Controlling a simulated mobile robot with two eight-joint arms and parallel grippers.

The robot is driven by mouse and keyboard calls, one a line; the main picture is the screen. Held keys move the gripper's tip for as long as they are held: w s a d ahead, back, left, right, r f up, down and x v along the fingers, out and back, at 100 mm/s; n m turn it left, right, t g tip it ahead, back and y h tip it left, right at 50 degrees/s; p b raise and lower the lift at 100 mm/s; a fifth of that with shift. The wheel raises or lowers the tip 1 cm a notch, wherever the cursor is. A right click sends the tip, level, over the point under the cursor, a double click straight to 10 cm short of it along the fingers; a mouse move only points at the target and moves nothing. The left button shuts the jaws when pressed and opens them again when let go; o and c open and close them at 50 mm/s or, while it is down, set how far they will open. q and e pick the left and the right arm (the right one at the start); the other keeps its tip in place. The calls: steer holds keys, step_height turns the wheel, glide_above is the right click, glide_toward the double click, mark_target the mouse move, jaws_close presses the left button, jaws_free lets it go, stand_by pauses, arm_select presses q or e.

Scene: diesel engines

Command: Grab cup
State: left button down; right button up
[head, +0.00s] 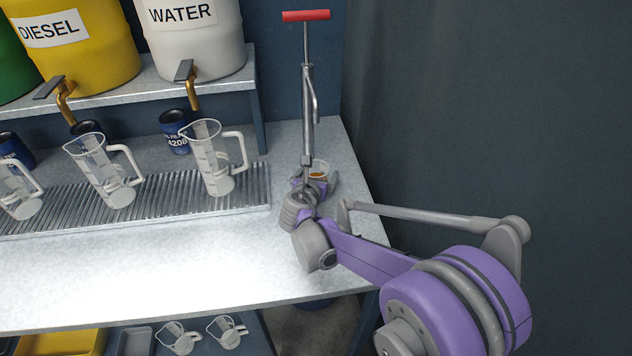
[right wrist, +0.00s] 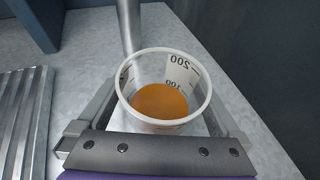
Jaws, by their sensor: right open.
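A small clear measuring cup (head: 319,167) with orange-brown liquid stands on the grey counter near its right end, partly hidden behind my right gripper. In the right wrist view the cup (right wrist: 166,65) shows volume marks and sits between the two fingers. My right gripper (head: 316,184) is open, with one finger on each side of the cup. I cannot tell whether either finger touches it. My left gripper is in neither view.
A hand pump with a red T-handle (head: 306,16) rises close by the cup. Clear jugs (head: 216,165) stand on the ribbed drip tray (head: 250,190) to the left, under the shelf with barrels (head: 190,45). The front counter is clear.

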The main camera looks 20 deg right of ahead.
steer(key=shift+c, duration=0.3)
steer(key=c, duration=1.4)
steer(key=shift+o, duration=0.2)
steer(key=shift+r, duration=0.1)
